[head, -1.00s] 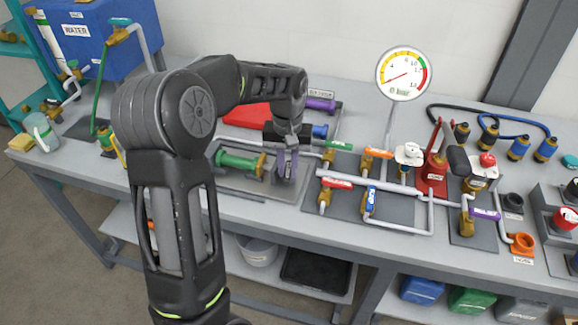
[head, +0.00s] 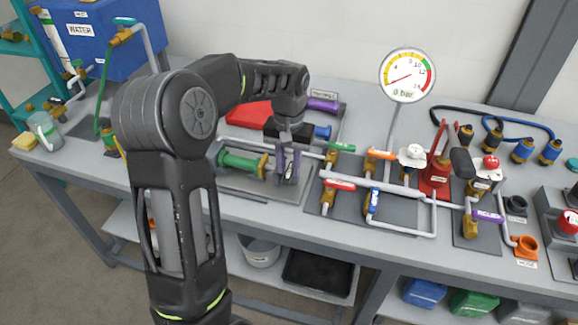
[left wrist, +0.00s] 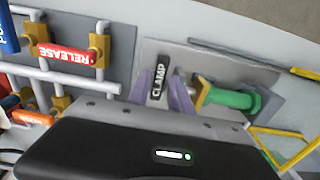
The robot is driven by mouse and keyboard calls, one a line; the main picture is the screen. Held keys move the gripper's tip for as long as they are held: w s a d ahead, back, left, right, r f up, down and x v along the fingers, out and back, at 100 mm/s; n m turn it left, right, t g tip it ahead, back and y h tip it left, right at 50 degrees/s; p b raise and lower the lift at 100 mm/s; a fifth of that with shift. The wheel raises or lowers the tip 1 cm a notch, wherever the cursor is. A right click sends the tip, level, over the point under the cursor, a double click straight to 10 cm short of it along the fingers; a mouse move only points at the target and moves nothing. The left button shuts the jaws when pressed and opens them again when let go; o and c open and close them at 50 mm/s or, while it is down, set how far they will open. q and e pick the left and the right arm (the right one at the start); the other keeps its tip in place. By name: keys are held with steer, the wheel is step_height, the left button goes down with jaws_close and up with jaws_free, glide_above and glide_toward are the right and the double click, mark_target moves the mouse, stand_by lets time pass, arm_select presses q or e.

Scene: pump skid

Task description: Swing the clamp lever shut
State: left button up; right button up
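The clamp lever (left wrist: 159,84), a black handle with a white CLAMP label, stands between the two purple fingers of my left gripper in the left wrist view. In the head view, my left gripper (head: 287,165) points down over the clamp plate, and the lever (head: 290,173) shows only in part between the fingers. The fingers look apart, with a narrow gap to the lever; I cannot see a grip on it. My right gripper is not in view.
Pipework with a red RELEASE handle (left wrist: 65,54) is close to the clamp. A red hand pump (head: 436,176) and a gauge reading 0 bar (head: 407,75) stand to the right. A red block (head: 249,113) and a purple cylinder (head: 323,105) lie behind my gripper.

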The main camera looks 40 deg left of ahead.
mark_target(289, 172)
arm_select(q)
step_height(289, 172, up, 7)
steer(key=shift+r+b, duration=0.1)
steer(key=shift+b, duration=0.2)
stand_by(0.5)
